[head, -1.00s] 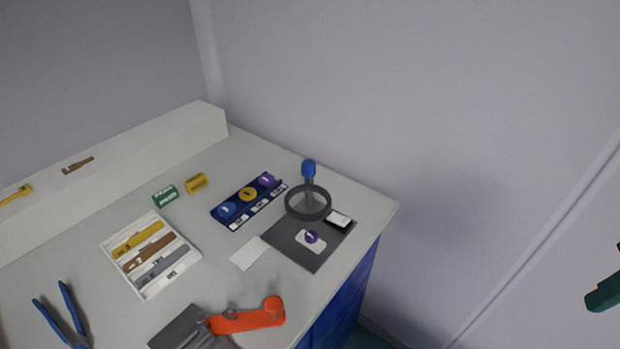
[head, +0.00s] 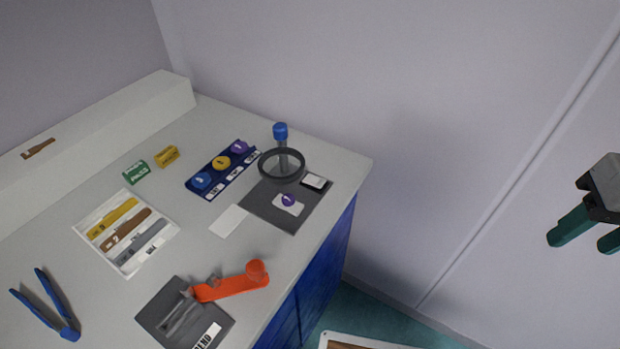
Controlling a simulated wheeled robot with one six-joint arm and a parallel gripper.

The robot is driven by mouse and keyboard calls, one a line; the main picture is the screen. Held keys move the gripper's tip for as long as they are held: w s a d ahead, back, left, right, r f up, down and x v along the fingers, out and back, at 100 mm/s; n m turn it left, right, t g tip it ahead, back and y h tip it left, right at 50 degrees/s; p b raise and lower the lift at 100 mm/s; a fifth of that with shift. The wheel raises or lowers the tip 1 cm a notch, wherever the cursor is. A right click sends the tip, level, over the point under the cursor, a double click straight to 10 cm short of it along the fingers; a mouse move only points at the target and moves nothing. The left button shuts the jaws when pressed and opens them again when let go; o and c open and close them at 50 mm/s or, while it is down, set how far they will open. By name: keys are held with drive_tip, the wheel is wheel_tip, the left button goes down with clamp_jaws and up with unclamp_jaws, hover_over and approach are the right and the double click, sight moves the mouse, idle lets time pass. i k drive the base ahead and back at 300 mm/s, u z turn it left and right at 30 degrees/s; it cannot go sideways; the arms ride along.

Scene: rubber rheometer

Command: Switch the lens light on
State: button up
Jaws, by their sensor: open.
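A round dark-rimmed lens (head: 282,166) stands over the back of a dark grey mat (head: 272,213) near the counter's right edge. Its post has a blue cap (head: 280,131). A small black and white block (head: 315,182), which looks like a switch, sits on the mat just right of the lens. A white card with a purple disc (head: 288,201) lies on the mat. I cannot tell whether the lens light is lit. My gripper (head: 585,238) is at the far right, with green fingers apart and empty, well away from the counter and the lens.
A blue rack with coloured discs (head: 211,193) and a blank white card (head: 228,220) lie left of the mat. A grey device with an orange lever (head: 231,287) is at the front. A white tray of strips (head: 98,212) and blue pliers (head: 50,308) lie left.

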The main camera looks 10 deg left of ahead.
sight(312, 180)
drive_tip(key=u, duration=0.55)
drive_tip(key=k, duration=1.3)
drive_tip(key=z, duration=0.05)
drive_tip(key=i, duration=0.55)
drive_tip(key=z, duration=0.45)
drive_tip(key=i, duration=1.05)
drive_tip(key=u, duration=0.55)
